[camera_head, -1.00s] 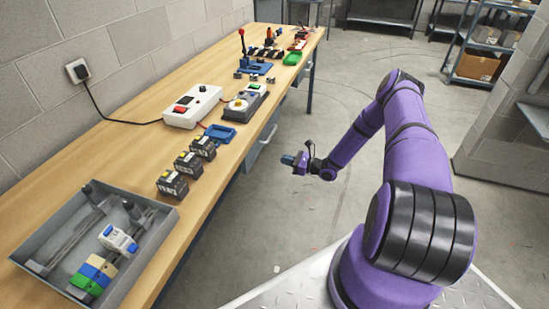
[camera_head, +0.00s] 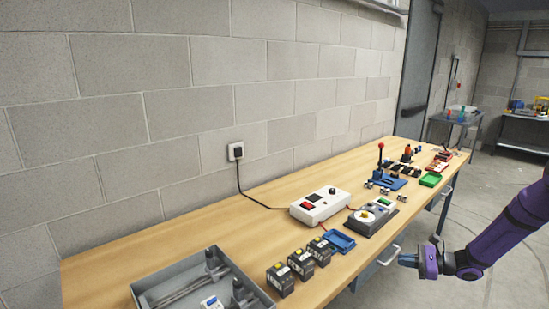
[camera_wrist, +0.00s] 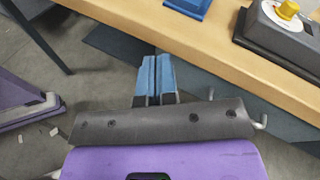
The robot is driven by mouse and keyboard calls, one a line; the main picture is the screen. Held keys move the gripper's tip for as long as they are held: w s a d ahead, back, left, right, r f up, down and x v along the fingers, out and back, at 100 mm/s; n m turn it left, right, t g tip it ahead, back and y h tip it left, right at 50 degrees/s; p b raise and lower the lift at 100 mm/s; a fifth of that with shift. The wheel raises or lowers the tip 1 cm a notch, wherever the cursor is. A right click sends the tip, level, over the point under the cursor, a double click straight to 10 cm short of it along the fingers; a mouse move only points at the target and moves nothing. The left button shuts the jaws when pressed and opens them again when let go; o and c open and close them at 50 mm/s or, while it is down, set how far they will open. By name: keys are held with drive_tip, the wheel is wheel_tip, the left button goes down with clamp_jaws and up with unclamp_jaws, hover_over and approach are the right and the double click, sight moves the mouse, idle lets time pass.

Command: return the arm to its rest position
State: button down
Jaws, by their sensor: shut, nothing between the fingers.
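My purple arm (camera_head: 505,238) reaches in from the right edge of the head view. My gripper (camera_head: 405,259) is beside the front edge of the wooden workbench (camera_head: 215,215), near a drawer handle. In the wrist view the gripper's blue fingers (camera_wrist: 155,80) are together with nothing between them. They point toward the bench edge, over the floor side. The rest of my arm is out of the head view.
On the bench are a white box with a red switch (camera_head: 320,206), a device with a yellow knob (camera_head: 371,216), a blue tray (camera_head: 339,242), several black blocks (camera_head: 301,264) and a grey bin (camera_head: 164,281). Open floor lies at the right (camera_head: 500,182).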

drive_tip(key=s+a+r+n+g+h, duration=0.2)
drive_tip(key=s+a+r+n, duration=0.2)
drive_tip(key=r, duration=0.5)
drive_tip(key=s+a+r+n+g+h, duration=0.2)
drive_tip(key=s+a+r+n+h, duration=0.15)
drive_tip(key=r, duration=0.65)
drive_tip(key=s+a+r+n+g+h, duration=0.25)
drive_tip(key=s+a+r+n, duration=0.2)
drive_tip(key=r, duration=0.45)
drive_tip(key=s+r+n+t+h, duration=0.2)
drive_tip(key=s+r, duration=0.4)
drive_tip(key=s, duration=0.6)
drive_tip(key=s+r+n+t+h, duration=0.3)
drive_tip(key=s+r, duration=0.4)
drive_tip(key=s, duration=0.6)
drive_tip(key=shift+s+a+r+n+h, duration=0.2)
drive_tip(key=shift+n+h, duration=0.4)
drive_tip(key=shift+n, duration=0.6)
